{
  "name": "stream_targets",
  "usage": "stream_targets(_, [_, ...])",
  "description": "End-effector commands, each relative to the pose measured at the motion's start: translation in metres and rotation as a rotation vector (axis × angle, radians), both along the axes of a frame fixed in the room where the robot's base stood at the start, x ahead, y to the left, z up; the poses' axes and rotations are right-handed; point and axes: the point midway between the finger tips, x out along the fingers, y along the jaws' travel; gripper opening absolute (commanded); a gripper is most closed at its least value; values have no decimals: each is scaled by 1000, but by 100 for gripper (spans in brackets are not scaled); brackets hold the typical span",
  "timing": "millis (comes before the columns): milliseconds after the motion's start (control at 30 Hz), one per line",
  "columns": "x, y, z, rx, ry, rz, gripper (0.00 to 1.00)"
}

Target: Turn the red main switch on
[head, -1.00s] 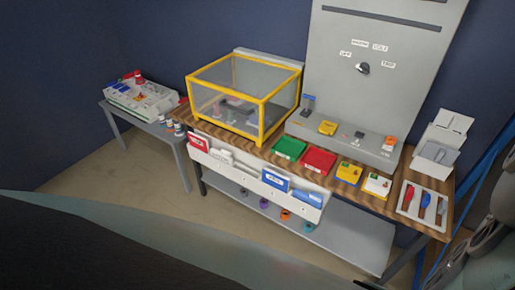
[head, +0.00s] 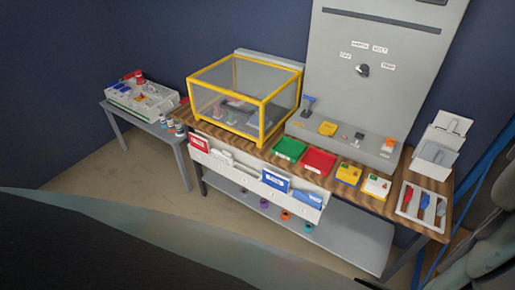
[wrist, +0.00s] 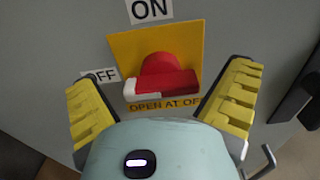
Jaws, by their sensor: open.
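The red main switch (wrist: 162,78) sits on a yellow plate (wrist: 126,45) on a grey panel in the wrist view. Its red bar lies nearly level, with a white tip at the left end towards the OFF label (wrist: 99,76). The ON label (wrist: 150,9) is above the plate. My gripper (wrist: 163,73) is open, with one yellow ribbed finger on each side of the switch. I see no contact, but the gap in depth is hard to judge. I cannot make out this switch or my gripper in the head view.
A wooden bench (head: 340,187) carries a yellow-framed clear box (head: 262,120), a green bin (head: 290,149), a red bin (head: 319,161) and a tool tray (head: 407,207). A tall grey panel (head: 410,100) with a dark knob (head: 362,70) stands behind. A dark part (wrist: 297,92) is right of my gripper.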

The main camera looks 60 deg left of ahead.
Motion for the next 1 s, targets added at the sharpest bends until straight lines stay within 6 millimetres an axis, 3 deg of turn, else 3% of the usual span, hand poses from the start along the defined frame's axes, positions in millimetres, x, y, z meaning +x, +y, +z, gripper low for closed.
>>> stream_targets(167, [-1,0,0,0,0,-1,99])
stream_targets(800, [0,0,0,0,1,-1,33])
stream_targets(1000, [0,0,0,0,0,0,33])
